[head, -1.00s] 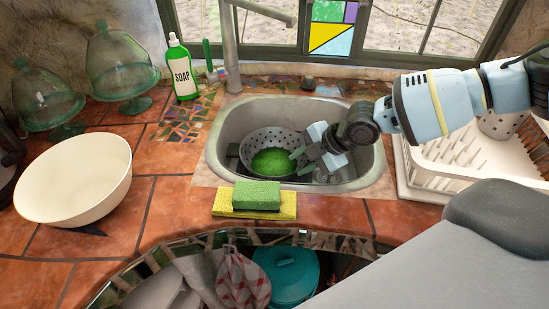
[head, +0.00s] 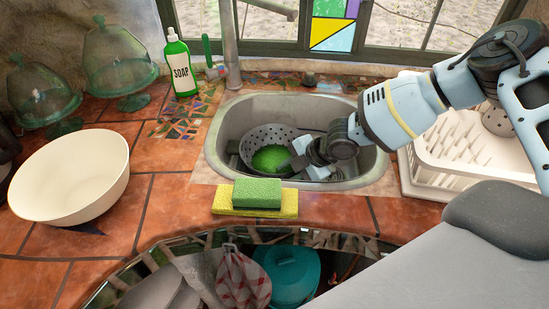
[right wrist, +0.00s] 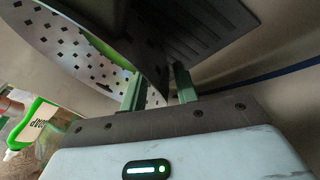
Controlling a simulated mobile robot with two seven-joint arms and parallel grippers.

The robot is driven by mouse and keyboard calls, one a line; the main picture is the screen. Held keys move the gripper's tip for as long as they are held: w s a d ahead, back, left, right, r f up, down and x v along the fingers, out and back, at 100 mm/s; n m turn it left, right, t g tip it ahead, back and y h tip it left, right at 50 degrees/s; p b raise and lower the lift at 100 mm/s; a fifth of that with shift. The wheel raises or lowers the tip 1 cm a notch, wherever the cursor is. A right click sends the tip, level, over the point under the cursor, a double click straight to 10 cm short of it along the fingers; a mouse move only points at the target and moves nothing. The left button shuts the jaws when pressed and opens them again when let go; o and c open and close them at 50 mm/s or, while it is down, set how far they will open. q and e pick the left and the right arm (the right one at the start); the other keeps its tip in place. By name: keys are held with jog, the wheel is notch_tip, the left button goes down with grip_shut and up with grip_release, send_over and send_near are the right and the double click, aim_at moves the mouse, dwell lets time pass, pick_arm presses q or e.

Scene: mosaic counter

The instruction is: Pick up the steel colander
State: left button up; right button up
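The steel colander (head: 268,132), a perforated bowl with something bright green inside, sits in the sink (head: 232,118). My right gripper (head: 296,158) is down in the sink at the colander's right side. Its fingertips are hard to make out in the head view. In the right wrist view, the two green fingers of the right gripper (right wrist: 158,78) stand apart, with part of the perforated colander (right wrist: 72,48) beyond and between them. I cannot tell whether they touch it. My left gripper is not in view.
A dark ridged surface (right wrist: 200,35) hangs close before the right fingers. A sponge stack (head: 256,200) lies at the sink's front edge. A white dish rack (head: 450,165) stands right, a cream bowl (head: 70,175) left, and a green soap bottle (head: 180,68) behind left.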

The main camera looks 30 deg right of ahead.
jog(key=shift+w+a+f, duration=0.1)
jog(key=shift+a+f, duration=0.05)
jog(key=shift+f, duration=0.05)
jog(key=shift+c, duration=0.2)
grip_shut()
jog(key=shift+r, duration=0.5)
notch_tip(320, 180, up, 9)
jog(key=shift+r, duration=0.1)
dwell(0.5)
jog(key=shift+a+p, duration=0.1)
jog(key=shift+p, duration=0.2)
